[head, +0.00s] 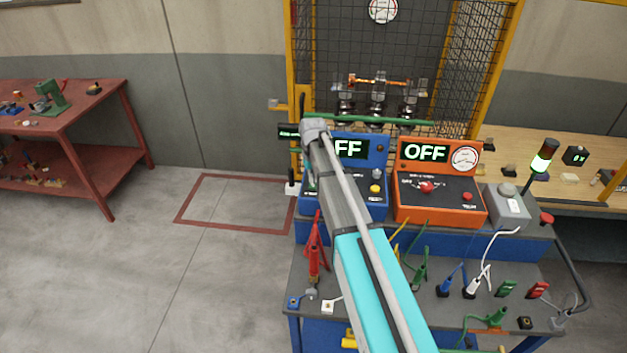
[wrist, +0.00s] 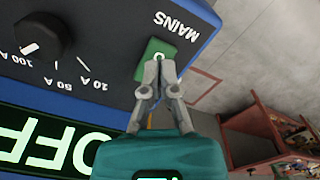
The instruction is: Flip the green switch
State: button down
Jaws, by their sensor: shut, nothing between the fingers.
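The green switch (wrist: 152,50) is a green rectangular plate with a small light mark, beside the word MAINS on the blue unit (wrist: 105,35) in the wrist view. My gripper (wrist: 159,65) is shut and empty, its fingertips over the lower part of the green plate. I cannot tell whether they touch it, and they hide part of it. In the head view the blue unit (head: 378,155) stands on the bench with its display partly covered by my arm, which also hides the switch. The display reads OFF in the wrist view.
A black dial (wrist: 38,36) with amp marks sits beside the switch. An orange unit (head: 440,205) reading OFF stands right of the blue one. A grey box (head: 508,208), cables and a mesh cage (head: 450,50) are close by. The floor to the left is clear.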

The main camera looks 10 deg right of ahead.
aim_at(313, 186)
jog(key=shift+r+p, duration=2.55)
jog(key=shift+r, duration=0.2)
jog(key=shift+s, duration=0.1)
jog(key=s+f+m+b, duration=0.1)
jog(key=s+f+b, duration=0.4)
jog(key=s, duration=0.8)
jog(key=s+f+m+b, duration=0.1)
jog(key=s+f+b, duration=0.4)
jog(key=s, duration=0.8)
jog(key=shift+d+f, duration=0.15)
jog(key=shift+d, duration=0.25)
